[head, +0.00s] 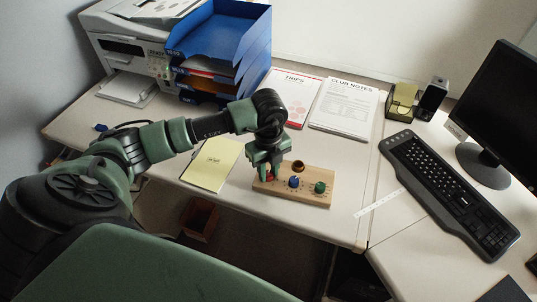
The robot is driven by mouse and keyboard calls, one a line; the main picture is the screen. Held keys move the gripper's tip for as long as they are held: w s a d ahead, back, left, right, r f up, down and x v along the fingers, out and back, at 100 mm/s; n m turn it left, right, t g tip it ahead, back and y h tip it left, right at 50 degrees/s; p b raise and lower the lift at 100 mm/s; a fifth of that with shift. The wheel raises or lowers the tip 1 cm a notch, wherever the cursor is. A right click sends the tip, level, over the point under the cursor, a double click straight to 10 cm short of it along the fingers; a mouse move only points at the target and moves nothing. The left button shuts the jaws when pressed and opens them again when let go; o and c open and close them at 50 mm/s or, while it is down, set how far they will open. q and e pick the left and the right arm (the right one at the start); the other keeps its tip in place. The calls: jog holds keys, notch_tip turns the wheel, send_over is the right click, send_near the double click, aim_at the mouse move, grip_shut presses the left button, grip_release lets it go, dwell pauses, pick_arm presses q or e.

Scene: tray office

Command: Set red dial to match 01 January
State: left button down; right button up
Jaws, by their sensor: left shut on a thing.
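A light wooden board (318,200) lies near the front edge of the white desk. It carries the red dial (270,177) at its left end, a blue dial (294,182) in the middle and a green dial (320,187) at the right. A round brown piece (298,166) sits at the board's back edge. My left gripper (268,172) points down over the left end and is shut on the red dial, covering most of it. The dial's pointer and its markings are hidden or too small to read. My right gripper is not in view.
A yellow notepad (212,165) lies left of the board. Papers (343,107), blue stacked trays (222,40) and a printer (125,45) stand behind. A keyboard (450,190) and a monitor (505,110) are at the right. A pale ruler-like strip (380,203) lies right of the board.

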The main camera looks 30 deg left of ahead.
aim_at(268, 173)
pick_arm(q)
jog(key=c, duration=1.1)
grip_release()
jog(key=shift+r, duration=3.95)
